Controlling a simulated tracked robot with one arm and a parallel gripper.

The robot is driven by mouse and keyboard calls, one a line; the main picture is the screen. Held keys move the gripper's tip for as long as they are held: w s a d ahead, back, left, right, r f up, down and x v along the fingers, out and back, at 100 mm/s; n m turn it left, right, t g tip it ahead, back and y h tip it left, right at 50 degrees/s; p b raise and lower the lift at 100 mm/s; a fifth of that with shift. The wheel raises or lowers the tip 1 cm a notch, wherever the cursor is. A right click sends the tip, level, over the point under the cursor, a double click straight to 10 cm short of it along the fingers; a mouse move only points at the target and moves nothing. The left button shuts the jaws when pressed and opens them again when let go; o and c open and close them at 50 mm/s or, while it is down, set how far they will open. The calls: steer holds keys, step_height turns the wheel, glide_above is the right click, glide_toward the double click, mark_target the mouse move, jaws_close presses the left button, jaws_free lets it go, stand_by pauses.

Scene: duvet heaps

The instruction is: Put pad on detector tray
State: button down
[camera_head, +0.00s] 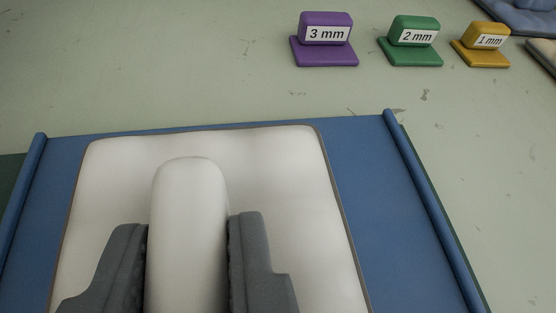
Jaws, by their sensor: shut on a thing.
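The pad (265,170) is a white, cushion-like sheet with a thin grey edge, seen from above. A rounded white ridge (188,195) rises from its middle. My gripper (188,228) is shut on this ridge, one dark grey finger on each side. The pad is over the blue tray (375,210), which has raised rolled rims on its left and right sides. Blue surface shows on both sides of the pad, with a wider strip on the right. I cannot tell whether the pad touches the tray. The near ends of both are out of view.
On the pale green, scuffed surface behind stand a purple block labelled 3 mm (325,38), a green block labelled 2 mm (411,40) and a yellow block labelled 1 mm (483,44). A blue-grey padded thing (525,14) is at the top right. The surface at the upper left is clear.

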mark_target(226, 272)
steer(key=shift+w+d, duration=0.25)
steer(key=shift+w, duration=0.6)
steer(key=shift+f, duration=0.1)
step_height(226, 272, down, 3)
steer(key=b, duration=0.3)
steer(key=shift+f, duration=0.2)
steer(key=shift+r, duration=0.1)
steer(key=c, duration=1.3)
jaws_free()
steer(key=shift+o, duration=0.2)
